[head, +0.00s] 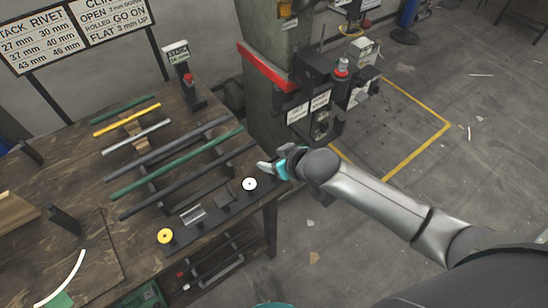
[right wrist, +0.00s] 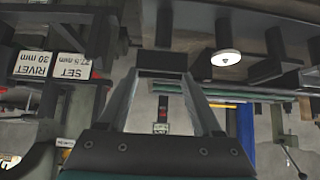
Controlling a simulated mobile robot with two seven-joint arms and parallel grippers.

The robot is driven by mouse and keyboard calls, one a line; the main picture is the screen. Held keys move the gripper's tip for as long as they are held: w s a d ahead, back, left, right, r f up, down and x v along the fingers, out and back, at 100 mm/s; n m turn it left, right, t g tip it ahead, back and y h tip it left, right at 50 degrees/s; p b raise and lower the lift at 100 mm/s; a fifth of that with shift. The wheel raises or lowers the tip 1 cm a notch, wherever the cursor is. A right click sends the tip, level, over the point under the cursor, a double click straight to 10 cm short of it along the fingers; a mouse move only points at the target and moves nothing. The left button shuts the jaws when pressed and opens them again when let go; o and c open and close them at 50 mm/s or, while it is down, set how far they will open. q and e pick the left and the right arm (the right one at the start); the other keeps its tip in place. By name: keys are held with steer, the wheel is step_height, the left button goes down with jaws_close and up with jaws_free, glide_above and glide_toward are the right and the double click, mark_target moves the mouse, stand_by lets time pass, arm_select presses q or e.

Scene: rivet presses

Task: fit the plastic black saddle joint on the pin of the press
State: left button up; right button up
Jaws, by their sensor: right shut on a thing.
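My right gripper (head: 266,167) is at the table's right edge, just beside the white disc. In the right wrist view, its two fingers (right wrist: 162,75) are shut on a dark block (right wrist: 161,63), which I take to be the black saddle joint. In the head view I cannot make this block out. The press (head: 270,60) is a green column with a black head (head: 320,88) behind and to the right of the gripper. I cannot pick out its pin. My left gripper is not in view.
A dark rail on the wooden table (head: 95,245) bears a yellow spool (head: 165,236), a grey piece (head: 193,215), a black piece (head: 224,196) and a white disc (head: 249,184). Several coloured rods (head: 127,119) lie on racks behind. Floor right of the press is open.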

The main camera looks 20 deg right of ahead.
steer(key=shift+f, duration=0.45)
steer(key=o, duration=1.3)
steer(key=shift+o, duration=0.2)
steer(key=shift+r, duration=0.1)
steer(key=shift+r, duration=0.35)
steer(key=p+v, duration=0.3)
steer(key=v, duration=0.9)
steer(key=shift+r, duration=0.2)
steer(key=shift+d, duration=0.1)
